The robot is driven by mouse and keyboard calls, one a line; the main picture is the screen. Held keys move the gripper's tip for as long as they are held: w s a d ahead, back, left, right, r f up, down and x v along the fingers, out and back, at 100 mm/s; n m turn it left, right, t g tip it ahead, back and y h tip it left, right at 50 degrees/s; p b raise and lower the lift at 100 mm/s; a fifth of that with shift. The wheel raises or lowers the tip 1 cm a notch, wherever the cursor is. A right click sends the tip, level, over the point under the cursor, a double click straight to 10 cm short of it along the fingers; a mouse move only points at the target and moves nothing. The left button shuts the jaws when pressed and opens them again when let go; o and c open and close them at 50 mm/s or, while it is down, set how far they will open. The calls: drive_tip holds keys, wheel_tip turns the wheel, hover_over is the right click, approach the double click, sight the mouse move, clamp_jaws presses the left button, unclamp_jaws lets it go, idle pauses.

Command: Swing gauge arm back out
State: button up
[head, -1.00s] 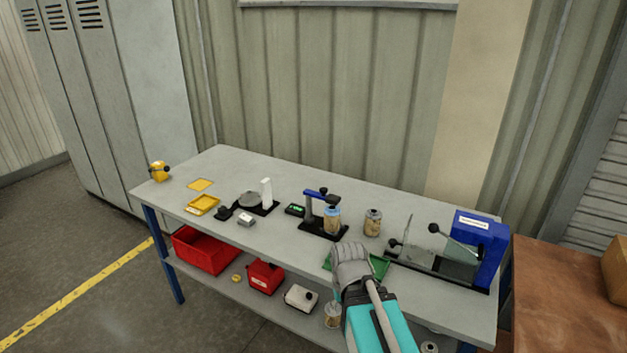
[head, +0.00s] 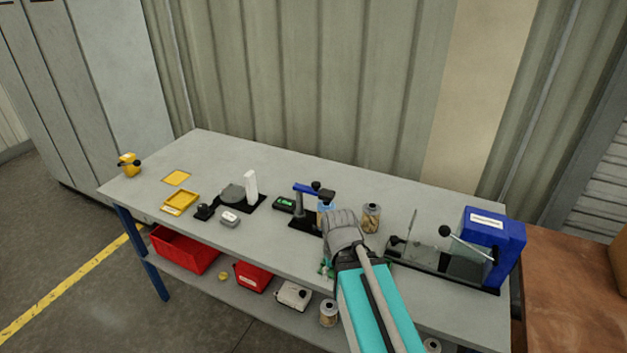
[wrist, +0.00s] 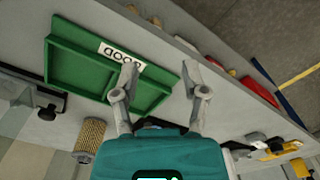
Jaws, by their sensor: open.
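The gauge stand (head: 298,206) has a grey post and a blue gauge arm (head: 307,188) reaching right from its top, with a black knob and black end block. The arm lies over a blue-topped cartridge (head: 325,207), mostly hidden behind my gripper. My gripper (head: 343,228) is just in front of the gauge stand in the head view, its fingertips unclear there. In the wrist view my gripper (wrist: 160,82) is open and empty, fingers apart over the bench near a green tray labelled GOOD (wrist: 75,82). I cannot make out the gauge arm in the wrist view.
A cartridge (head: 371,217) stands right of the gauge; it also shows in the wrist view (wrist: 92,134). A blue fixture (head: 494,238) with levers is further right. A green-lit display (head: 284,203), a scale-like device (head: 233,194) and yellow trays (head: 180,201) lie left. The bench behind is clear.

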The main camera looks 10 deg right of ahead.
drive_tip(key=o, duration=0.3)
drive_tip(key=shift+w, duration=0.1)
wheel_tip(320, 180, up, 23)
drive_tip(key=m+p, duration=1.6)
drive_tip(key=p, duration=0.7)
hover_over(316, 183)
drive_tip(key=shift+r, duration=0.15)
drive_tip(key=shift+f, duration=0.2)
wheel_tip(316, 183, down, 13)
drive_tip(key=b, duration=1.3)
drive_tip(key=shift+f, duration=0.2)
